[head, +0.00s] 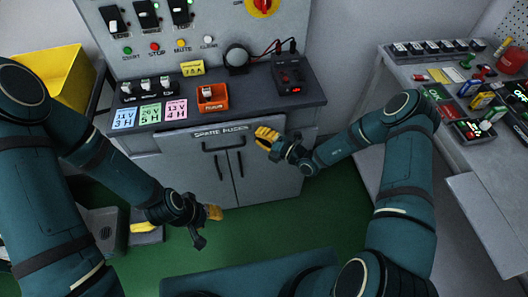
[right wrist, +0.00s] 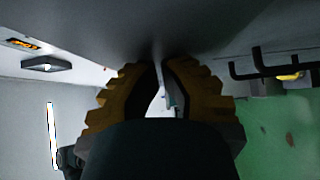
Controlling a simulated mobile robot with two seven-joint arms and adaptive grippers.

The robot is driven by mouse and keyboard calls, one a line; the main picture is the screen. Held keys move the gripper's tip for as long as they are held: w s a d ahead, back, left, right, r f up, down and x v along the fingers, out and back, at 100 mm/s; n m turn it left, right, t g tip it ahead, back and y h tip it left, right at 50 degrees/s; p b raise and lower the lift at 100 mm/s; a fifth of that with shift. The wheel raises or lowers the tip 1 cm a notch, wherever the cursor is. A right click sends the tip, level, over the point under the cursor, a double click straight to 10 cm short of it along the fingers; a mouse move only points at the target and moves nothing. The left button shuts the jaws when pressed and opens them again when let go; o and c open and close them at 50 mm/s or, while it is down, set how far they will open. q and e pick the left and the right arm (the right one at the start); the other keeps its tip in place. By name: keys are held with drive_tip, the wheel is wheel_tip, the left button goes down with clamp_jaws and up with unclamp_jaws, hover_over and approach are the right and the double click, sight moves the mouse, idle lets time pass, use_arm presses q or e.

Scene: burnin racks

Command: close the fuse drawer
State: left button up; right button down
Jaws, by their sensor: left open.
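The fuse drawer (head: 190,143) is the grey front marked SPARE FUSES, with a black bar handle, under the dark counter in the head view. Its front's upper edge shows below the counter; how far it stands out is hard to tell. My right gripper (head: 267,137) is at the right end of the drawer front, its yellow fingers close together with nothing seen between them. In the right wrist view its fingertips (right wrist: 160,65) nearly meet beside a grey surface; contact cannot be told. My left gripper (head: 208,228) is open and empty, low in front of the cabinet doors.
Below the drawer are two cabinet doors (head: 258,170) with black handles. The counter (head: 160,122) carries coloured cards, an orange fuse holder (head: 212,97) and a black meter (head: 289,78). A cluttered bench (head: 425,72) stands right, a yellow bin (head: 62,75) left.

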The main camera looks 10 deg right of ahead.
drive_tip(key=shift+w, duration=1.15)
use_arm(q)
drive_tip(key=shift+f+b, duration=0.3)
drive_tip(key=shift+f, duration=0.1)
use_arm(e)
drive_tip(key=shift+w, duration=0.1)
use_arm(q)
drive_tip(key=shift+s+a+r+p, duration=0.2)
drive_tip(key=shift+s+r+p, duration=0.2)
drive_tip(key=shift+r+p, duration=0.15)
drive_tip(key=shift+s+a+r+p, duration=0.2)
drive_tip(key=shift+s+r+p, duration=0.2)
drive_tip(key=shift+r+p, duration=0.15)
use_arm(e)
drive_tip(key=s+a+v, duration=0.2)
drive_tip(key=v, duration=1.1)
